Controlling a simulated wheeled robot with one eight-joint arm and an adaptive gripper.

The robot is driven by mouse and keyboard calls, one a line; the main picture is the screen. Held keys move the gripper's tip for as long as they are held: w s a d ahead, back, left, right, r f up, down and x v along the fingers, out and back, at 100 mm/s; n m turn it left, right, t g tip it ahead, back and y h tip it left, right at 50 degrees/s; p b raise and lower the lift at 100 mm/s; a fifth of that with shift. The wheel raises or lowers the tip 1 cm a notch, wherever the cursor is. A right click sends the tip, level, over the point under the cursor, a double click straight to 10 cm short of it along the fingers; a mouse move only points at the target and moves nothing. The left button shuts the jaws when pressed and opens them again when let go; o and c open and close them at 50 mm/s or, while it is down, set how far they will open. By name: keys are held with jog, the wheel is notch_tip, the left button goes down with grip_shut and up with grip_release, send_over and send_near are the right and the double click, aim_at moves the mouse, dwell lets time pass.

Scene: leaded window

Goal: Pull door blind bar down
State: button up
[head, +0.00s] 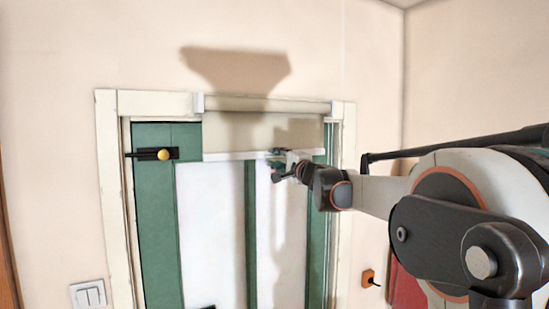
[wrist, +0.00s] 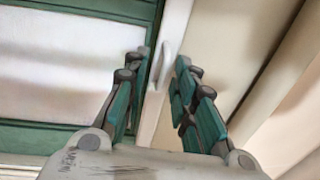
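The white blind bar (head: 228,156) runs level along the lower edge of a cream blind (head: 230,133) near the top of a green door with white panels. In the wrist view the bar (wrist: 176,22) runs aslant, and a small pale handle (wrist: 163,66) stands out from it. My gripper (head: 277,164) is at the right part of the bar. In the wrist view my gripper (wrist: 161,60) has its teal-padded fingers apart, one on each side of the handle. A gap shows between fingers and handle; exact depth cannot be told.
The green and white door (head: 155,215) stands in a cream frame (head: 110,180). A black latch with a yellow knob (head: 163,155) is at its upper left. A light switch (head: 88,295) and an orange wall fitting (head: 369,279) flank the frame. The door face below the bar is clear.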

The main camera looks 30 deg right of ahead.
jog(key=shift+s+a+r, duration=0.1)
jog(key=shift+s+r, duration=0.05)
jog(key=shift+s, duration=0.05)
jog(key=shift+w, duration=0.1)
grip_shut()
notch_tip(320, 180, down, 77)
jog(key=b, duration=4.5)
grip_release()
jog(key=shift+f, duration=0.2)
jog(key=shift+r, duration=0.1)
